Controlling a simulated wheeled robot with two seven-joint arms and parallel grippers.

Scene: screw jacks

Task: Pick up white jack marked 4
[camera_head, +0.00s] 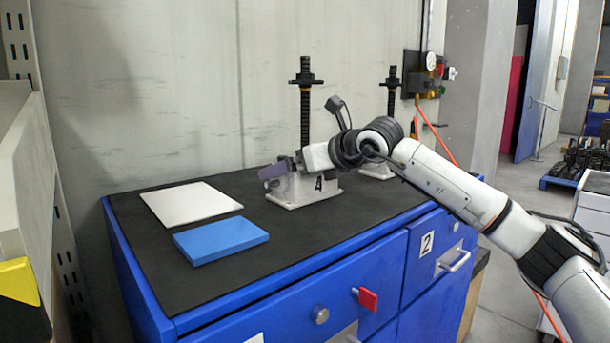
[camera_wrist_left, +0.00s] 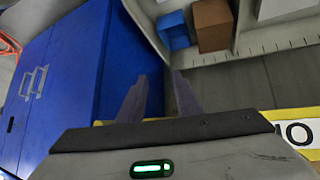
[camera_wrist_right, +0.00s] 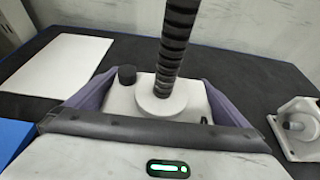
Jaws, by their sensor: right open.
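The white jack marked 4 (camera_head: 322,184) stands upright on the dark mat of the blue cabinet, with a black threaded screw rising from it. In the right wrist view its white body (camera_wrist_right: 130,103) sits between the two purple fingers of my right gripper (camera_wrist_right: 157,88). The fingers are apart on either side of the body; whether they touch it I cannot tell. In the head view my right gripper (camera_head: 282,170) is at the jack's body and hides part of it. My left gripper (camera_wrist_left: 158,80) shows only in its wrist view, fingers apart and empty, away from the jack.
A second jack (camera_head: 391,85) stands behind to the right, also in the right wrist view (camera_wrist_right: 297,145). A white plate (camera_head: 190,202) and a blue block (camera_head: 221,240) lie left on the mat (camera_head: 300,245). A blue box (camera_wrist_left: 174,32) and brown box (camera_wrist_left: 212,25) show in the left wrist view.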

